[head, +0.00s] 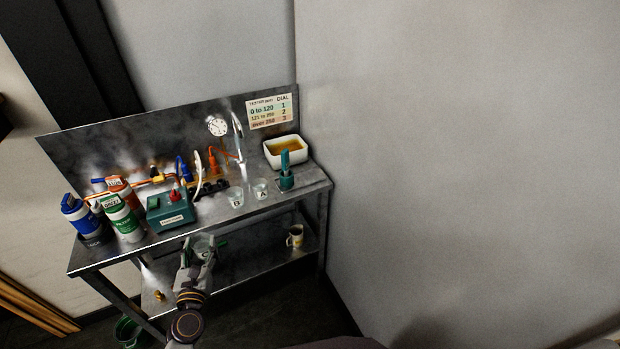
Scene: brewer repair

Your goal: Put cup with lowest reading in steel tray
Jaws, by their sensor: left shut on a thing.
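Two small clear cups stand on the steel bench, cup B (236,197) and, to its right, cup A (261,189). A teal hand-held tester (285,172) stands upright right of cup A; I cannot read any value on it. My left gripper (203,247) is in front of the bench's front edge, below and left of the cups. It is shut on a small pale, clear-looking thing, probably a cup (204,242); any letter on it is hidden. I cannot make out a steel tray for certain. My right gripper is not in view.
A white basin (285,152) with amber liquid stands at the bench's back right. A green box (170,212) and several canisters (122,219) fill the left. A chart (270,111) hangs on the backsplash. A mug (295,236) stands on the lower shelf (262,251).

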